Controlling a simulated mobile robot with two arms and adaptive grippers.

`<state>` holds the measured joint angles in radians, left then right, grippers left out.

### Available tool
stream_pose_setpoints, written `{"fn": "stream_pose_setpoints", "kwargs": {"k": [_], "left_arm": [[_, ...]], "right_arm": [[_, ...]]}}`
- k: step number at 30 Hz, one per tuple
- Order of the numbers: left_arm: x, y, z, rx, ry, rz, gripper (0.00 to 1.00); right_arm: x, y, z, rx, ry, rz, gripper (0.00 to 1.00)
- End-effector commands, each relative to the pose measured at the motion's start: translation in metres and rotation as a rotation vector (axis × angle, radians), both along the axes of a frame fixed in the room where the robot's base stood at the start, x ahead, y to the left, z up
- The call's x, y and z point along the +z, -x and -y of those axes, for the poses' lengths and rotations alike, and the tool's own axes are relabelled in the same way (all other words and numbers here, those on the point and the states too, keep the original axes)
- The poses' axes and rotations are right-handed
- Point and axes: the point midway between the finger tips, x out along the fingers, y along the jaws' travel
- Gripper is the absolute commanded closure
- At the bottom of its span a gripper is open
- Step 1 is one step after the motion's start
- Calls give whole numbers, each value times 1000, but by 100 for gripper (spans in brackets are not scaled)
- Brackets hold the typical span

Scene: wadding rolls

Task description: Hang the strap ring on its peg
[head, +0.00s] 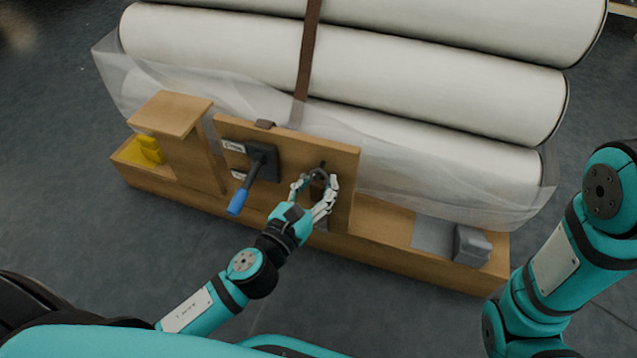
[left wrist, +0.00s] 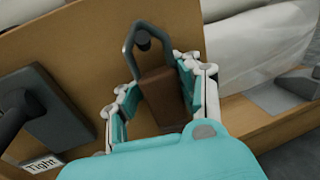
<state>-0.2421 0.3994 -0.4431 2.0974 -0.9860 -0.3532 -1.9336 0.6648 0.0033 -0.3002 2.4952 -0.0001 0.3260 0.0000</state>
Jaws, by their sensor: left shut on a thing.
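The strap ring (left wrist: 129,47) is a grey metal loop on a short brown strap end (left wrist: 163,97). My left gripper (head: 314,190) is shut on this strap end in front of the upright wooden board (head: 342,165). The gripper's fingers (left wrist: 158,93) sit on both sides of the strap in the left wrist view. The dark round peg (left wrist: 143,42) shows inside the loop's outline, near its top. I cannot tell whether the ring is around the peg or only in front of it. The fingers hide much of the ring in the head view. My right gripper is out of view.
A black lever mount (head: 262,163) with a blue handle (head: 238,202) is left of my gripper. A "Tight" label (left wrist: 41,164) is beside it. White rolls (head: 400,90) under clear film lie behind. Yellow pieces (head: 149,149) and a grey block (head: 472,245) sit at the base's ends.

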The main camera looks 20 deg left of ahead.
Motion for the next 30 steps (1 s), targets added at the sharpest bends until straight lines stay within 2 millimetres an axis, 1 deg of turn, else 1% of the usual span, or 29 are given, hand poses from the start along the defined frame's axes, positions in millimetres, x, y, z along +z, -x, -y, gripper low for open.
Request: {"fn": "stream_pose_setpoints", "kwargs": {"k": [14, 15, 24, 30], "left_arm": [[0, 0, -1, 2, -1, 0, 100], [0, 1, -1, 2, -2, 0, 86], [0, 1, -1, 1, -2, 0, 47], [0, 0, -1, 2, -2, 0, 47]], "right_arm": [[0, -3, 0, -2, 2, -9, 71], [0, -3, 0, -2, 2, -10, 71], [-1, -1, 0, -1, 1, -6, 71], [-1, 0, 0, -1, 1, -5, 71]]}}
